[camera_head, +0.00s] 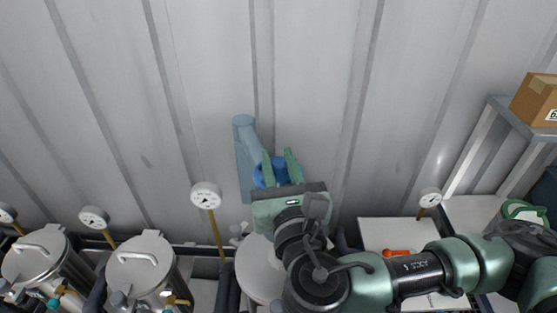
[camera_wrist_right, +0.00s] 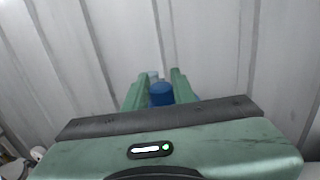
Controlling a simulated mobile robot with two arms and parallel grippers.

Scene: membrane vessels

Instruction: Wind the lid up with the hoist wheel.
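A blue part (camera_head: 259,173), apparently of the hoist wheel, shows at a grey-blue post (camera_head: 244,150) by the back wall. My right gripper (camera_head: 278,157) hides most of the wheel. Its two green fingers stand apart on either side of a blue rounded piece, which also shows in the right wrist view (camera_wrist_right: 161,95). The piece nearly fills the gap there; whether the fingers press on it I cannot tell. A round pale grey top (camera_head: 257,270), likely the lid, lies below, partly hidden by my right arm. My left gripper is not in view.
Two steel vessels with handled lids (camera_head: 36,255) (camera_head: 141,262) stand at the left. A gauge (camera_head: 206,196) on a yellow stem rises left of the post. A shelf (camera_head: 510,118) with a cardboard box (camera_head: 538,100) is at the right. The corrugated wall is close behind the wheel.

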